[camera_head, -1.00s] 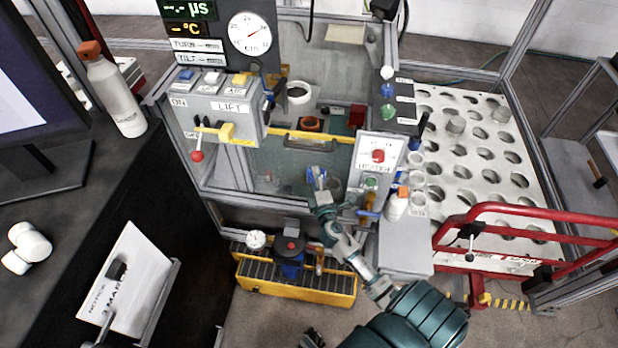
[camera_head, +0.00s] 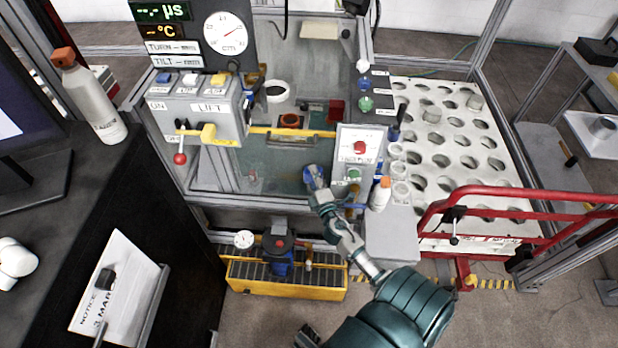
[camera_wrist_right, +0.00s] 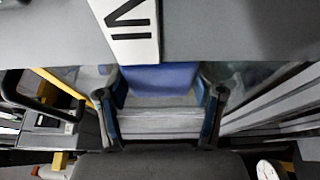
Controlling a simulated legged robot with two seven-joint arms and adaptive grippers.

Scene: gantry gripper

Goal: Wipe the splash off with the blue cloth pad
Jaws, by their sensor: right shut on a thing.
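The blue cloth pad (camera_head: 310,175) is in my right gripper (camera_head: 316,184), in front of the clear front panel of the gantry cell, left of the red-button box. In the right wrist view the blue pad (camera_wrist_right: 160,78) shows between the two fingers of my right gripper (camera_wrist_right: 161,100), with a pale grey layered block below it. The fingers are shut on it. Whether the pad touches the panel I cannot tell. I cannot make out the splash for certain. My left gripper is not clearly in view.
The red-button box (camera_head: 357,158) stands close right of the gripper, with a white orange-capped bottle (camera_head: 380,194) below it. A yellow bar (camera_head: 270,131) crosses above. The LIFT box (camera_head: 197,108) is left. A yellow tray (camera_head: 285,286) stands below, and a red rail (camera_head: 530,193) at right.

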